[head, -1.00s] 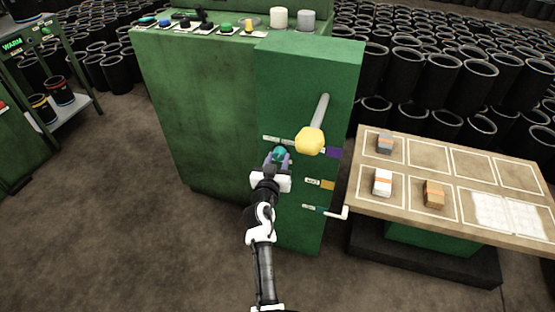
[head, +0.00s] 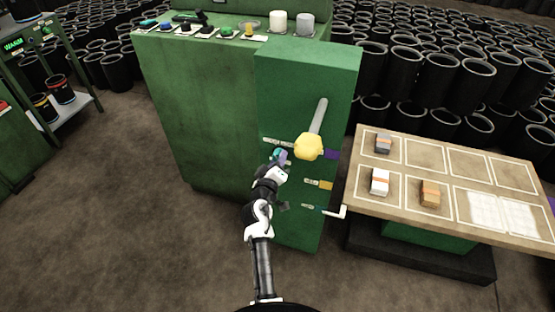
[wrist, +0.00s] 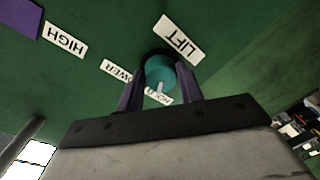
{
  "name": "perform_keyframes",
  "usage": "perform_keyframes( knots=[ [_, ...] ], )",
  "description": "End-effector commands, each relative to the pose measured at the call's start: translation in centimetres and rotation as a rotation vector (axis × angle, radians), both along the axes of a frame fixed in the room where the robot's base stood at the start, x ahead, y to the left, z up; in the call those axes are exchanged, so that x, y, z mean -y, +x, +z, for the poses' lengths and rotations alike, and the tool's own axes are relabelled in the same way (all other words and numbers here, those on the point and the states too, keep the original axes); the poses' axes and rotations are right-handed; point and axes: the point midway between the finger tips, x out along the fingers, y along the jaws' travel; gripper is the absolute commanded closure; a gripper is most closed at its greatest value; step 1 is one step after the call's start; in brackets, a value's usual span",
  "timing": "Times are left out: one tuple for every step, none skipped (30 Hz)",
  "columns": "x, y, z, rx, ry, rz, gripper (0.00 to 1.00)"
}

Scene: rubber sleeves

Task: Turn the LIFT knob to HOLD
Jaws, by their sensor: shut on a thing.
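The LIFT knob is a small teal knob (wrist: 160,70) on the front of the green cabinet (head: 310,85), below the white LIFT label (wrist: 179,40). In the wrist view my gripper (wrist: 160,82) has its two purple fingers on either side of the knob, shut on it. A white mark on the knob points toward a small label (wrist: 153,97), partly hidden, that seems to read HOLD. A LOWER label (wrist: 117,72) is partly covered by a finger. In the head view my gripper (head: 279,157) largely hides the knob.
A yellow-ended grey lever (head: 309,146) sticks out just right of my gripper. A white crank-like handle (head: 335,212) is lower on the cabinet. A table (head: 420,155) with small blocks stands at the right. Open floor lies at the left.

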Motion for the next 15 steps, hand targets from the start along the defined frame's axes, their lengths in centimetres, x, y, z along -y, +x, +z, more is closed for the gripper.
perform_keyframes(
  knots=[
    [-0.04, 0.10, 0.31, -0.002, -0.018, 0.002, 0.86],
    [-0.04, 0.10, 0.31, -0.006, -0.029, 0.002, 0.86],
    [-0.04, 0.10, 0.31, -0.008, -0.041, 0.002, 0.86],
    [-0.04, 0.11, 0.31, -0.011, -0.048, 0.002, 0.86],
    [-0.05, 0.11, 0.31, -0.013, -0.055, 0.001, 0.86],
    [-0.05, 0.11, 0.31, -0.016, -0.064, 0.002, 0.86],
    [-0.05, 0.11, 0.31, -0.018, -0.069, 0.001, 0.86],
    [-0.05, 0.11, 0.31, -0.019, -0.073, 0.002, 0.86],
    [-0.06, 0.11, 0.30, -0.020, -0.077, 0.002, 0.86],
    [-0.06, 0.11, 0.30, -0.021, -0.080, 0.002, 0.86],
    [-0.06, 0.11, 0.30, -0.021, -0.082, 0.002, 0.86],
    [-0.06, 0.11, 0.29, -0.023, -0.084, 0.002, 0.86],
    [-0.05, 0.12, 0.30, -0.023, -0.085, 0.002, 0.86],
    [-0.05, 0.12, 0.30, -0.022, -0.086, 0.001, 0.86],
    [-0.06, 0.12, 0.29, -0.022, -0.086, 0.001, 0.86]
  ],
)
